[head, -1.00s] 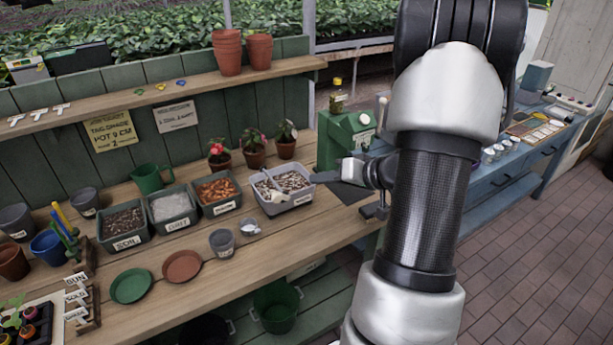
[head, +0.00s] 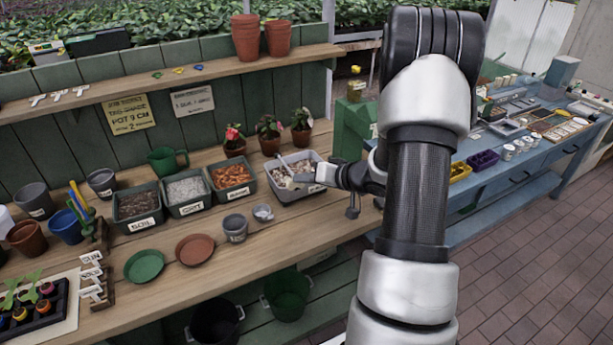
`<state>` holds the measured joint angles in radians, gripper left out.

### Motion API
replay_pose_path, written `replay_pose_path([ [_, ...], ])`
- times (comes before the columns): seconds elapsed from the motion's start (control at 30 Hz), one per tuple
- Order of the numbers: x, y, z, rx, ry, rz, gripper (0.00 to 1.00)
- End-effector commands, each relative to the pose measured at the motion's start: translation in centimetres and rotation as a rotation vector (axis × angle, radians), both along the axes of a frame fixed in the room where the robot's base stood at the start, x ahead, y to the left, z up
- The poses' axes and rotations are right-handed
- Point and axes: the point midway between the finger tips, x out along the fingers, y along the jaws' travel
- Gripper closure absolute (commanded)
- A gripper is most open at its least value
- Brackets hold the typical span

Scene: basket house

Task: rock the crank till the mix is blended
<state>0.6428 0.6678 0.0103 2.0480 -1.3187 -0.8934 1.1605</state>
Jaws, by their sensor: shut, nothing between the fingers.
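In the head view, a green box-shaped machine (head: 349,133) stands at the right end of the wooden bench, with a small yellow-topped jar (head: 356,88) above it. My arm covers its right side, and I cannot make out a crank. A small dark fitting (head: 352,208) hangs at the bench edge below my wrist; I cannot tell what it is. A grey tray (head: 292,192) holds a pale, speckled mix with a light-handled tool in it. My gripper (head: 322,174) is shut and empty, pointing left at the tray's right edge; whether it touches is unclear.
Bins labelled soil (head: 141,222) and grit (head: 188,207), plus an orange-filled bin (head: 234,192), stand left of the tray. Potted flowers (head: 268,145) stand behind. A grey cup (head: 235,228) and saucers (head: 195,250) are in front. A blue table (head: 530,165) is at right.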

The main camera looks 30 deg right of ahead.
Motion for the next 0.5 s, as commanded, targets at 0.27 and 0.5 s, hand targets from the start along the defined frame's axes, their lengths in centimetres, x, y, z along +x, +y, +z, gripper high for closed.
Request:
replay_pose_path([
  [0.27,0.0,1.1,-0.6,0.005,0.005,0.002,1.0],
  [0.5,0.1,1.6,-1.1,0.001,0.0,0.001,1.0],
])
